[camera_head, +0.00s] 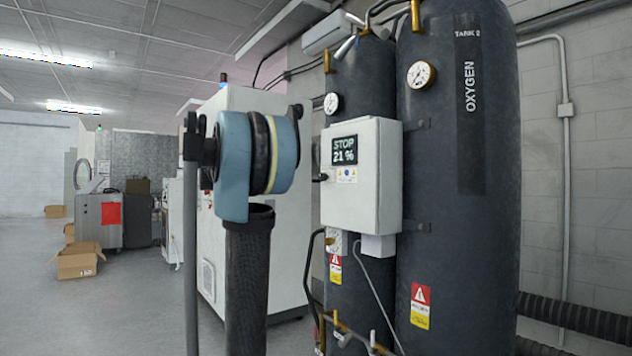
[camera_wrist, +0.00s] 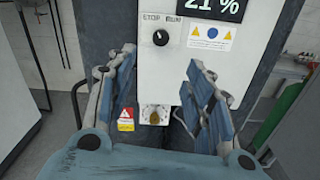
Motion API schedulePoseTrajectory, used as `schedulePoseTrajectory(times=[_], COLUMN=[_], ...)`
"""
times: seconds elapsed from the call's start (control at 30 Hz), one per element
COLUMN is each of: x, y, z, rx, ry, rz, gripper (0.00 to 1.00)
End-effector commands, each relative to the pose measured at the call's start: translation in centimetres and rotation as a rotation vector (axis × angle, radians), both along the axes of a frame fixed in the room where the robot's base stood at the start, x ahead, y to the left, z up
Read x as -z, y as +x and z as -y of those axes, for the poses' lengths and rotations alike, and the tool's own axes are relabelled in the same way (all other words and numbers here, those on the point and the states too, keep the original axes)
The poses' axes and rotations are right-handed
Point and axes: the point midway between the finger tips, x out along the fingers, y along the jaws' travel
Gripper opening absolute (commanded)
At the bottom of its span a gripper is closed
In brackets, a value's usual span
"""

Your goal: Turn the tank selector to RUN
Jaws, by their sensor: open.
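The tank selector is a small round black knob (camera_wrist: 160,38) on the white control box (camera_head: 375,208). In the wrist view, labels above it read STOP on the left and what looks like RUN on the right. A small pale mark shows on the knob, but its exact direction is hard to tell. The display (camera_head: 344,150) reads STOP 21 %. My gripper (camera_wrist: 160,60) is open and empty, its fingertips spread to either side just below the knob in the wrist view. I cannot tell if they touch the box. In the head view my arm hides most of the gripper.
Two dark oxygen tanks (camera_head: 455,250) stand behind and beside the box. A brass-coloured fitting (camera_wrist: 154,116) shows below the box, beside a warning label (camera_wrist: 126,119). Thin pipes run below. A white cabinet (camera_head: 225,255) stands left, with open floor (camera_head: 130,315) beyond it.

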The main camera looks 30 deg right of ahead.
Motion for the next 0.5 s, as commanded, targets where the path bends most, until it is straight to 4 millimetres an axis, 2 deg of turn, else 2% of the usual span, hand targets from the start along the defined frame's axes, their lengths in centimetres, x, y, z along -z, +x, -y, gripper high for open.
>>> schedulePoseTrajectory(times=[0.5], x=[0.1], y=[0.4], z=[7.6], rx=[0.005], ry=[0.003], rz=[0.003], gripper=[0.48])
